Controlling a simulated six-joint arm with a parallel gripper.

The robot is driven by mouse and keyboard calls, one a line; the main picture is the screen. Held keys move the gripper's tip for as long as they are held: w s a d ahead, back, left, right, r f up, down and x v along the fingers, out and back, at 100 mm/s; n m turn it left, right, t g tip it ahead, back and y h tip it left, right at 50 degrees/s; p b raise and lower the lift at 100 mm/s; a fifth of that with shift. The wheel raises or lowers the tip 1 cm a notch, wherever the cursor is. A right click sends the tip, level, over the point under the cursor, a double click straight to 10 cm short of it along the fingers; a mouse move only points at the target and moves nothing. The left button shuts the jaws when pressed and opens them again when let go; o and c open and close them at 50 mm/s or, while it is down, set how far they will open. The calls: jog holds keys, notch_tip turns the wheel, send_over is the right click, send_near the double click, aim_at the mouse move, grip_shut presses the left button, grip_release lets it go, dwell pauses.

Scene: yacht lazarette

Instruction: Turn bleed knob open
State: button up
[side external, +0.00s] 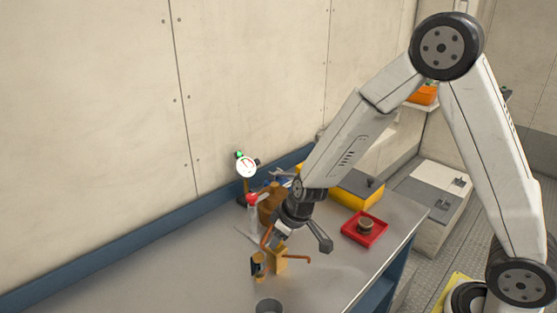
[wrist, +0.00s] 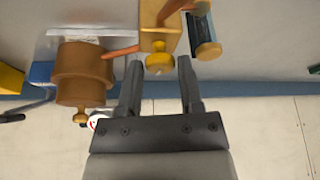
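A yellow knob (wrist: 159,64) sits on the end of a brass block (wrist: 160,38), which has copper pipe joined to it. I take this to be the bleed knob. In the side view the brass block (side external: 279,262) stands on the grey bench, just below my gripper (side external: 298,238). In the wrist view my gripper (wrist: 160,76) is open, with one finger on each side of the knob and gaps visible between. I cannot tell whether the fingertips are level with the knob in depth. The knob is not clearly visible in the side view.
A bronze cylinder (wrist: 82,72) with a small yellow knob stands left of my fingers. A dark cylinder (wrist: 207,45) is close right. A dial gauge (side external: 246,166), red tray (side external: 378,235), yellow case (side external: 352,190) and grey cup (side external: 268,306) are around. The bench's left is clear.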

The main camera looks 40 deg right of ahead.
jog(key=shift+o, duration=1.3)
jog(key=shift+r, duration=0.2)
jog(key=v, duration=0.7)
jog(key=shift+s+r, duration=0.2)
